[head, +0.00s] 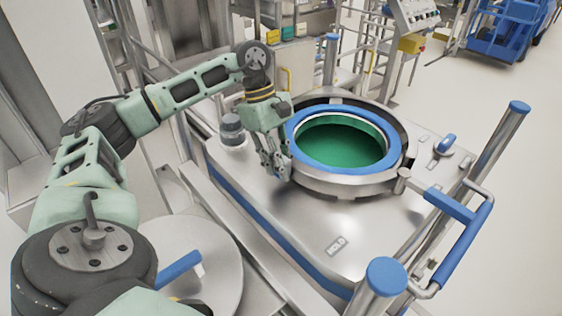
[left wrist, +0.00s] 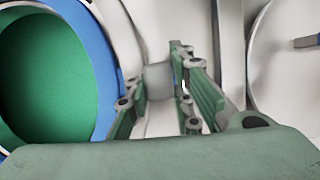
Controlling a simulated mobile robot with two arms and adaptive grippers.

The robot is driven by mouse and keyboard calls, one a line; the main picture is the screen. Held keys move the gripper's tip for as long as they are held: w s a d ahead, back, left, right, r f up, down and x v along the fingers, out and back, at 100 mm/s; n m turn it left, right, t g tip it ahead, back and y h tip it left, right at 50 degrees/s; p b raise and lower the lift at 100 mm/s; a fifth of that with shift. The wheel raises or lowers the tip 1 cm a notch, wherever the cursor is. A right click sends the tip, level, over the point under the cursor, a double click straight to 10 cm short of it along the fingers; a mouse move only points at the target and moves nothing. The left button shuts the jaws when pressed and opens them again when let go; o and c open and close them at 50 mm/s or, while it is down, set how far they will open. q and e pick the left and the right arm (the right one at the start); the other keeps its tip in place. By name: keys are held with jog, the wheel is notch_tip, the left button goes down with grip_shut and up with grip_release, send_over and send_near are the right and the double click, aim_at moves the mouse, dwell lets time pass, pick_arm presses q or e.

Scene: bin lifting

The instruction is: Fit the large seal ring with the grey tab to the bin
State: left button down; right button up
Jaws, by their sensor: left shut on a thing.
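The large seal ring (head: 345,169) is blue and lies around the round opening of the bin (head: 340,187). A green inside shows through it. It appears to lie flat within the metal rim, but I cannot tell whether it is fully seated. My left gripper (head: 275,165) points down at the ring's left side. In the left wrist view the blue ring (left wrist: 98,62) runs along the left, and the grey tab (left wrist: 159,78) stands between the fingers of the gripper (left wrist: 165,95), which is shut on it. The ring's left edge is partly hidden by the gripper in the head view. My right gripper is out of view.
A round metal lid (head: 215,250) with a blue handle is at the lower left. A blue-handled bar (head: 460,235) and posts stand right of the bin. A small grey knob (head: 232,128) is beside my left gripper. Open floor lies at the right.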

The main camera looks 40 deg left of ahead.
pick_arm(q)
jog(key=c, duration=1.5)
grip_release()
jog(key=shift+o, duration=0.2)
jog(key=v, duration=1.2)
